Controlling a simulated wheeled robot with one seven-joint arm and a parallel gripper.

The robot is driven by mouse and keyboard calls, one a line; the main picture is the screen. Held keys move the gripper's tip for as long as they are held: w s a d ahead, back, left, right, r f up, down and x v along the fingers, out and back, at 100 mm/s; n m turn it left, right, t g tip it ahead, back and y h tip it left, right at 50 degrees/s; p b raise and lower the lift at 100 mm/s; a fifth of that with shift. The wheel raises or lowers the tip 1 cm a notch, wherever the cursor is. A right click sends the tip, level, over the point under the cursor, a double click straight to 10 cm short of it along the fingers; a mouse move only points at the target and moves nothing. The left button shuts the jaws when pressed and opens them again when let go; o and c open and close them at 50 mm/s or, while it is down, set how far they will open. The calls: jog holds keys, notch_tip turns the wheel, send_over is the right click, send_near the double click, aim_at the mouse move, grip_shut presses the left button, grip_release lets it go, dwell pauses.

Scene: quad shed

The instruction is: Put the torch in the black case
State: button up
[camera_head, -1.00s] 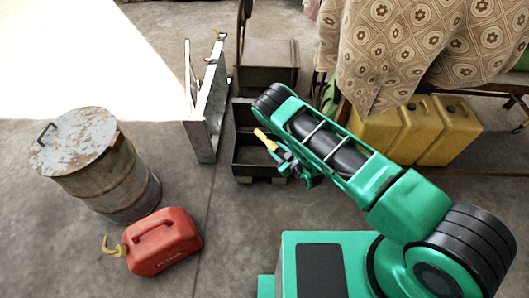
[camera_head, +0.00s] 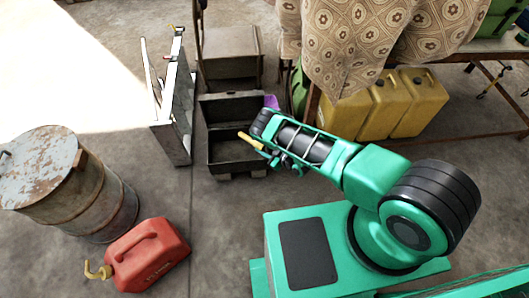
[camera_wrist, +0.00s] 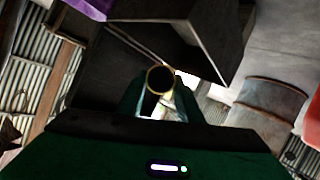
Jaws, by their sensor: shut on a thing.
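The torch (camera_head: 251,142) shows as a yellow rod reaching out from my gripper (camera_head: 268,152). My gripper is shut on the torch. In the wrist view, the torch's round end (camera_wrist: 160,79) sits between the two fingers. The black case (camera_head: 224,168) is a dark open box on the floor, seen just left of and behind my gripper. In the head view, the torch overlaps the right part of its opening. I cannot tell how high the torch is above the case. My arm hides the case's right side.
A brown box (camera_head: 230,52) stands behind the case, and a metal frame (camera_head: 177,110) stands to its left. A rusty drum (camera_head: 95,190) and a red fuel can (camera_head: 150,255) are at lower left. Yellow jerrycans (camera_head: 418,105) stand under the cloth-covered table at right.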

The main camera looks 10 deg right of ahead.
jog(key=shift+w+d+f, duration=0.35)
jog(key=shift+d+f, duration=0.05)
jog(key=shift+d, duration=0.1)
jog(key=shift+f, duration=1.95)
jog(key=o, duration=1.2)
jog(key=v, duration=1.2)
